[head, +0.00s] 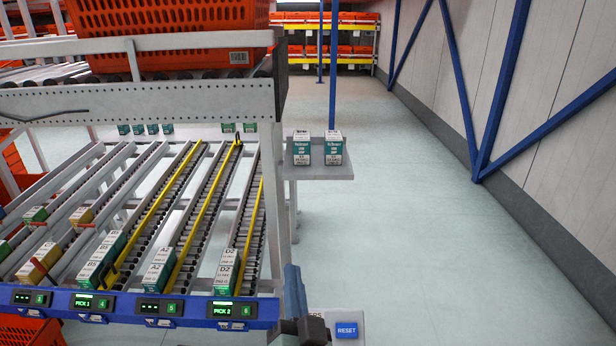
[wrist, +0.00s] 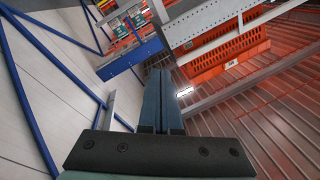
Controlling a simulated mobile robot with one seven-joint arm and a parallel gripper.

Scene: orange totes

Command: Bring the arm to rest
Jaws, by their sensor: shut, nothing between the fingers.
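My gripper (head: 293,272) shows at the bottom middle of the head view, just right of the flow rack's front corner. Its blue-grey fingers point up in the picture, and the dark wrist part sits below them. In the wrist view the two fingers (wrist: 160,76) lie side by side, pressed together with nothing between them. The gripper is shut and empty. Most of the arm is out of view.
The flow rack (head: 75,303) with boxed lanes stands left. An orange tote (head: 170,38) rests on the conveyor (head: 140,103) above it. A small shelf (head: 318,172) holds two boxes. A RESET button (head: 347,330) is close right of my gripper. The floor (head: 430,240) to the right is clear.

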